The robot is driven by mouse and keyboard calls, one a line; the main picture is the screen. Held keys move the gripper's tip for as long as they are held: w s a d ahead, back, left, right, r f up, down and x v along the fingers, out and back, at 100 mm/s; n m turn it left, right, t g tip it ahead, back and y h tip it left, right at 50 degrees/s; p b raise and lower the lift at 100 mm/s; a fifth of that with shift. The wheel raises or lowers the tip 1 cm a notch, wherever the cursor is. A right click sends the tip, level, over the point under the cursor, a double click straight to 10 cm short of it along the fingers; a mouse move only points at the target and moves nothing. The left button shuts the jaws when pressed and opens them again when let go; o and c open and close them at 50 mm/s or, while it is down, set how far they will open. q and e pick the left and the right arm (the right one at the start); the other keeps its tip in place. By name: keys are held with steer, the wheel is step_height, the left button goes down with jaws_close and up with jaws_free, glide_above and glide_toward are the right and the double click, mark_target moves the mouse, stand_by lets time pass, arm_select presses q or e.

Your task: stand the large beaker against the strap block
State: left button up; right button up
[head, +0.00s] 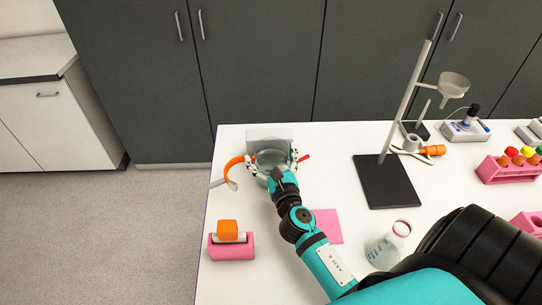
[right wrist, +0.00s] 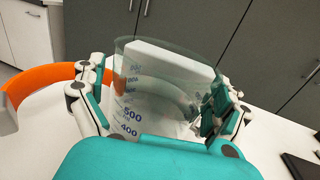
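The large beaker (head: 270,157) is clear glass with blue volume marks and stands upright at the back left of the white table; it also shows in the right wrist view (right wrist: 150,95). The strap block (head: 268,133) is pale and stands right behind the beaker; the right wrist view shows it through and above the glass (right wrist: 172,58). I cannot tell whether they touch. My right gripper (head: 271,164) has its fingers on both sides of the beaker and appears shut on it; the fingers also show in the right wrist view (right wrist: 158,100). My left gripper is not in view.
An orange curved strap (head: 233,164) lies left of the beaker. A pink block with an orange piece (head: 230,243) is at the front left. A pink mat (head: 327,226), a flask (head: 384,252) and a ring stand (head: 388,181) are to the right. Pink tube racks (head: 507,172) stand far right.

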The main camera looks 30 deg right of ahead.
steer(key=shift+r, duration=0.25)
steer(key=shift+s+a+f, duration=0.1)
steer(key=shift+s+f, duration=0.1)
steer(key=shift+s, duration=0.15)
steer(key=b+v, duration=0.3)
steer(key=v, duration=0.7)
steer(key=shift+s+a, duration=0.15)
steer(key=shift+s, duration=0.15)
steer(key=shift+s+a+r, duration=0.1)
steer(key=shift+s+r, duration=0.1)
steer(key=shift+s, duration=0.15)
